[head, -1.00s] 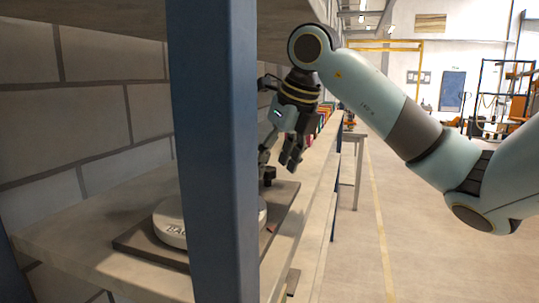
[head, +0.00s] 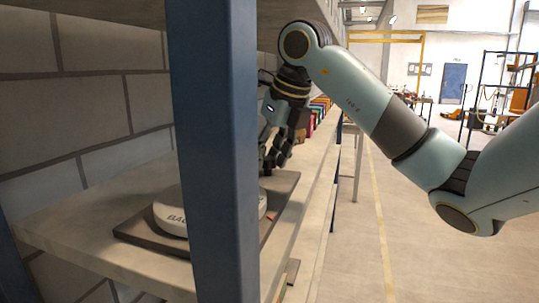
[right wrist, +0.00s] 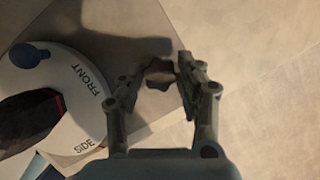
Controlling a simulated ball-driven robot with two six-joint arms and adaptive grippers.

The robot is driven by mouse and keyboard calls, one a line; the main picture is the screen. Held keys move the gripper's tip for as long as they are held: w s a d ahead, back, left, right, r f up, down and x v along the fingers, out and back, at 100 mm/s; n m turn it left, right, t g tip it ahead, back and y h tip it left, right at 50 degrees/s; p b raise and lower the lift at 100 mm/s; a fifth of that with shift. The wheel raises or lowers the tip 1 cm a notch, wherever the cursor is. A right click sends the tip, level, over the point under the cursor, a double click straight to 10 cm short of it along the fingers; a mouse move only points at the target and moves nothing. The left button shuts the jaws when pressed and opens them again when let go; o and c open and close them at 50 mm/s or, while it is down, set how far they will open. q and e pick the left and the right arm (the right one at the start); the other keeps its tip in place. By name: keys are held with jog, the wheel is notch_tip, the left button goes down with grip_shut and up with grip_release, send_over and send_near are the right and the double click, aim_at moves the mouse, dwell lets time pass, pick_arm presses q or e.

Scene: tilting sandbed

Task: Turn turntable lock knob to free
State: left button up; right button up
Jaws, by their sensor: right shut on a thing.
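The turntable (head: 172,216) is a white disc with dark lettering, lying on a dark base plate (head: 138,232) on the shelf. In the right wrist view the disc (right wrist: 88,60) reads FRONT and SIDE. The lock knob (right wrist: 158,86) is dark and lobed, beside the disc at the plate's corner. My right gripper (head: 272,166) points down over that corner. In the right wrist view its fingers (right wrist: 159,70) are on either side of the knob, shut on it. In the head view the fingers hide the knob. My left gripper is not in view.
A blue upright post (head: 215,150) stands in front of the shelf and hides part of the turntable. A dark red and black object (right wrist: 28,118) sits on the disc. Colored items (head: 318,112) line the shelf farther back. The floor at right is open.

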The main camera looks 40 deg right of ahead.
jog(key=shift+d+f+n+y+b, duration=0.15)
jog(key=shift+n+y+b, duration=0.55)
jog(key=shift+n+b, duration=1.05)
jog(key=shift+n+y+b, duration=0.3)
jog(key=shift+n+b, duration=0.15)
jog(key=shift+n, duration=0.6)
jog(key=n+g+y, duration=0.1)
jog(key=n, duration=0.1)
jog(key=shift+w+n+b, duration=0.1)
jog(key=shift+n+b, duration=0.2)
jog(key=shift+b, duration=0.1)
jog(key=shift+r+n+g+y, duration=0.2)
jog(key=shift+n+g+y, duration=0.15)
jog(key=shift+n, duration=0.85)
jog(key=shift+w+d+n+g+y+p, duration=0.1)
jog(key=shift+n+g+y+p, duration=0.25)
jog(key=shift+n, duration=0.75)
jog(key=o, duration=1.1)
